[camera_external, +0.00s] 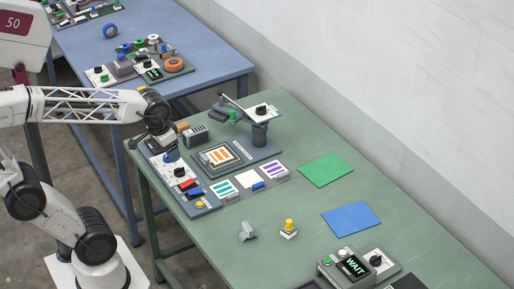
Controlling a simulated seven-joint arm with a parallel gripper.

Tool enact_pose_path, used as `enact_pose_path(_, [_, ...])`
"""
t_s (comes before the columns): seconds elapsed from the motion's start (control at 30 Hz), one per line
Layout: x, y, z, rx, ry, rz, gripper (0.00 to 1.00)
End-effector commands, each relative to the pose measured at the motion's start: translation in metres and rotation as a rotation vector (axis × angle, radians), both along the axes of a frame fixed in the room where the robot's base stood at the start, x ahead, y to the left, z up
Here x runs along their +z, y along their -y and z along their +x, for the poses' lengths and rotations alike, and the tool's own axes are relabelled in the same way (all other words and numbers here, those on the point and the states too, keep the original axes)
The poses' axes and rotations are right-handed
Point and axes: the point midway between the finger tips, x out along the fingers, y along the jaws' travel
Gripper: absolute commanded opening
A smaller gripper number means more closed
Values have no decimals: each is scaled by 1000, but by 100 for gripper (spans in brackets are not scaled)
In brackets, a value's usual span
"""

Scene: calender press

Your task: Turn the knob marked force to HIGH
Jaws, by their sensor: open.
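The press panel (183,193) is a narrow grey-white strip at the left end of the green table. Another black knob (262,110) sits on a white plate at the back of the press. The markings are too small to read, so I cannot tell which knob is marked force or where it points. My gripper (170,157) is above the far end of the panel, pointing down, close to the first knob. It is open; its fingertips are small and partly dark, and contact cannot be told.
A grey press bed (221,158) with an orange-striped card lies right of the panel. Striped cards (222,188) lie in front of it. A lever and dark post (260,135) rise behind. Green (326,169) and blue (351,217) mats and a WAIT display (352,266) stand further right.

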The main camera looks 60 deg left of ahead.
Motion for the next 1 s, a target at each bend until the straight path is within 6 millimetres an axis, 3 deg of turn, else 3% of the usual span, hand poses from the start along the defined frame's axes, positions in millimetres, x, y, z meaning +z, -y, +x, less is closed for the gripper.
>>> enact_pose_path(0.5, [31,-24,111,350,-54,-57,68])
enact_pose_path(1.0, [38,-61,224,703,-100,-103,68])
